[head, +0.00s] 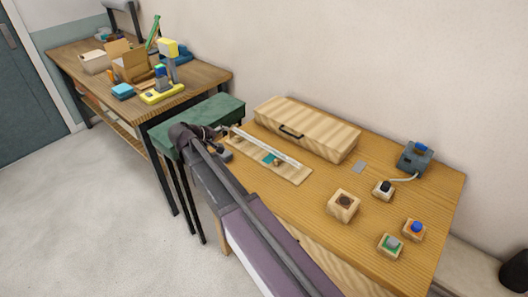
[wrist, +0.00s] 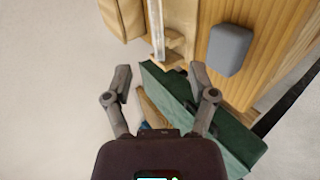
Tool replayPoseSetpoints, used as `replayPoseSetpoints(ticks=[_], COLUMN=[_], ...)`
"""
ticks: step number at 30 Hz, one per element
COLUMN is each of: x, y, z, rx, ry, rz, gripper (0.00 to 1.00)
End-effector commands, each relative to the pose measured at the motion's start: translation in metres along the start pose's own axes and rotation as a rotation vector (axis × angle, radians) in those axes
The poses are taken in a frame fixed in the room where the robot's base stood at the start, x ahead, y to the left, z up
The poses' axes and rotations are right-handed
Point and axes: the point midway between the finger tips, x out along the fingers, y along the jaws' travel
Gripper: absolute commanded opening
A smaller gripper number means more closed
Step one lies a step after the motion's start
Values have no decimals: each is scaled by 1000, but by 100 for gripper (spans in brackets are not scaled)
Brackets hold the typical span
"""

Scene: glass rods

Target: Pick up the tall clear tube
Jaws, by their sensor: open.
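A long clear tube (head: 266,147) appears to lie flat along a pale wooden holder (head: 290,173) on the near wooden table. In the wrist view the tube (wrist: 156,22) runs in from the top edge, and its near end rests at small wooden supports (wrist: 173,60). My gripper (wrist: 160,78) is open and empty, its two fingers spread to either side of the tube's line and just short of its end in the picture. The gap in depth cannot be told. In the head view my gripper (head: 208,138) is at the table's left end, partly hidden by my arm.
A long wooden box (head: 305,130) with a handle stands behind the holder. A grey block (wrist: 230,48) is right of the tube in the wrist view. A green-topped stool (head: 215,112) adjoins the table's left end. Several small button blocks (head: 391,245) are at the right.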

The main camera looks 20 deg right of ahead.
Motion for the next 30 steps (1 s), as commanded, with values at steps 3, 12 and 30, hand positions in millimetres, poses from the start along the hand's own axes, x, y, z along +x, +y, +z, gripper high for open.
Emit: replayPoseSetpoints(ticks=[3,12,30], x=[-4,-8,31], y=[-2,-1,-2], z=[-16,-21,-23], rx=[-22,-33,-32], ry=[18,26,25], rz=[45,68,66], gripper=[73,73,73])
